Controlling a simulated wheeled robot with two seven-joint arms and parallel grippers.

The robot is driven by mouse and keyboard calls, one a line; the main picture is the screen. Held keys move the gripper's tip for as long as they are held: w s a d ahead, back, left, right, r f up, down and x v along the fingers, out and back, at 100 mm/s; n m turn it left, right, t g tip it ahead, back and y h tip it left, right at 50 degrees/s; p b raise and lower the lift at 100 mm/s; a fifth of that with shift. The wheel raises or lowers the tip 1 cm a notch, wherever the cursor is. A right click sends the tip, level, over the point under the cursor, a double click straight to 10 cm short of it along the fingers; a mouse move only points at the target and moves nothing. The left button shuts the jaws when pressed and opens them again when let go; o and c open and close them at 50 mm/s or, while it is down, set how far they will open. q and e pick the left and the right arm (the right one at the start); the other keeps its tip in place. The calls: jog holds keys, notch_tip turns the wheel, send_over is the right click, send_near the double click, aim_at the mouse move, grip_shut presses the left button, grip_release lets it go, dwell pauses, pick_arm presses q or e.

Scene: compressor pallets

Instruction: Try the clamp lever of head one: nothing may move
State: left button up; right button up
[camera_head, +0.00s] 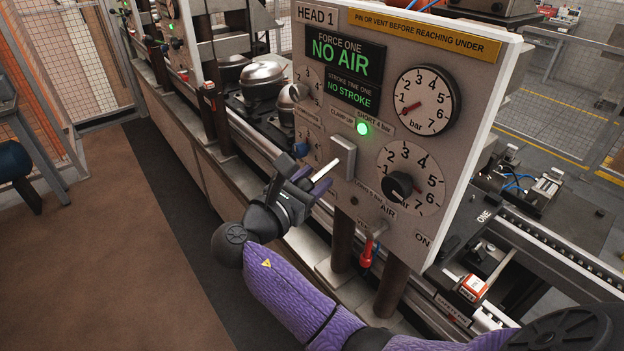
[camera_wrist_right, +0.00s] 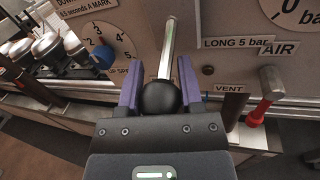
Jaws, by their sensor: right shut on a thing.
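The head 1 panel (camera_head: 300,55) stands in front of me; its displays read NO AIR (camera_head: 340,52) and NO STROKE (camera_head: 349,93). A green lamp (camera_head: 362,128) is lit beside the clamp lettering. The clamp lever (camera_head: 326,170) is a bright rod coming out of a grey block (camera_head: 343,156). In the right wrist view the lever's rod (camera_wrist_right: 168,48) ends in a black ball knob (camera_wrist_right: 160,98). My right gripper (camera_head: 309,182) is shut on that knob, one purple finger on each side, also in the wrist view (camera_wrist_right: 160,85). My left gripper is out of view.
A red-handled air valve (camera_head: 366,252) hangs below and right of the lever, near the VENT lettering. Two dials (camera_head: 424,100) sit at the panel's right. Rounded metal compressor parts (camera_head: 263,80) stand on the line behind.

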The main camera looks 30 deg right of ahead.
aim_at(312, 179)
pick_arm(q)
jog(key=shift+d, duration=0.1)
pick_arm(e)
grip_shut()
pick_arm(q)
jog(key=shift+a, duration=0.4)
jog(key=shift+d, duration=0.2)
pick_arm(e)
jog(key=shift+r+p, duration=0.1)
jog(key=shift+p, duration=0.2)
notch_tip(312, 179, up, 4)
jog(key=y+p, duration=0.2)
jog(key=p, duration=0.5)
jog(key=m+g+y+p, duration=0.1)
jog(key=y+p, duration=0.2)
jog(key=p, duration=0.5)
jog(key=g+y+p, duration=0.1)
jog(key=y+p, duration=0.2)
jog(key=p, duration=0.4)
jog(key=shift+r+m, duration=0.25)
jog(key=shift+m, duration=0.05)
pick_arm(q)
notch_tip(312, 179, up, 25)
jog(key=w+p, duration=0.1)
jog(key=p, duration=0.1)
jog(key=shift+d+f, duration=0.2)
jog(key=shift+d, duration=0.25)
pick_arm(e)
jog(key=shift+y, duration=0.4)
